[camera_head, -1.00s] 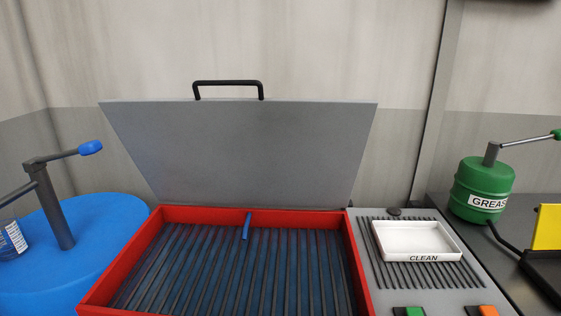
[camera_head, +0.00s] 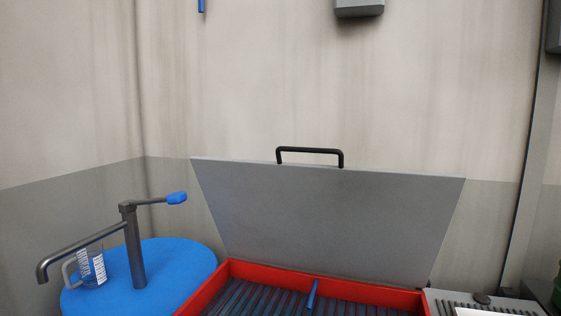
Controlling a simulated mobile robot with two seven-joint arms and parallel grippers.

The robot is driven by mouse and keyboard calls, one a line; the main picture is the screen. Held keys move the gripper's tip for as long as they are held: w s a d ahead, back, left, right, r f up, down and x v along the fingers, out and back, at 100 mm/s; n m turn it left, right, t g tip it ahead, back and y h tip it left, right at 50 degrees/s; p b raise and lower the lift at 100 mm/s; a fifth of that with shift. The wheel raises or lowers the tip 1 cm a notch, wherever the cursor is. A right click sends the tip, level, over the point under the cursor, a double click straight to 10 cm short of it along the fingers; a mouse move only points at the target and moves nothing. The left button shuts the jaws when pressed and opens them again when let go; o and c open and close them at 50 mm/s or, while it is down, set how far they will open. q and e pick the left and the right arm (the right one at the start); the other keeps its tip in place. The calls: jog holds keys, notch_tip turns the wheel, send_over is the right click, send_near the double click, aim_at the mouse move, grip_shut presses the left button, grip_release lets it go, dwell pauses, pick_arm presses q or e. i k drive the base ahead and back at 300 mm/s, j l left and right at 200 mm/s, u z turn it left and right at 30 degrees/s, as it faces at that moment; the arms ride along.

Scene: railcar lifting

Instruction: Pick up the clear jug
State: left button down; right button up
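The clear jug (camera_head: 92,267) stands upright on the blue drum top (camera_head: 175,272) at the lower left. It is see-through, with white markings on its side and a grey handle on its left. The grey pump spout (camera_head: 85,247) passes just above or in front of it; I cannot tell which. The pump column (camera_head: 134,252) stands right of the jug, with a blue-tipped lever (camera_head: 175,198). Neither of my grippers shows in this view.
A red-rimmed basin (camera_head: 240,271) with a slatted grate and a raised grey lid (camera_head: 330,215) stands right of the drum. A blue stick-like piece (camera_head: 312,294) lies at its back. A grey counter with a white tray (camera_head: 485,312) is at the lower right.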

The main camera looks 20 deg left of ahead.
aim_at(90, 262)
jog(key=u, duration=1.75)
jog(key=i+j+z, duration=0.2)
jog(key=z, duration=0.2)
jog(key=i+j+z, duration=0.1)
jog(key=j+z, duration=0.25)
jog(key=i+j+z, duration=0.15)
jog(key=z, duration=0.25)
jog(key=j+z, duration=0.35)
jog(key=i, duration=0.05)
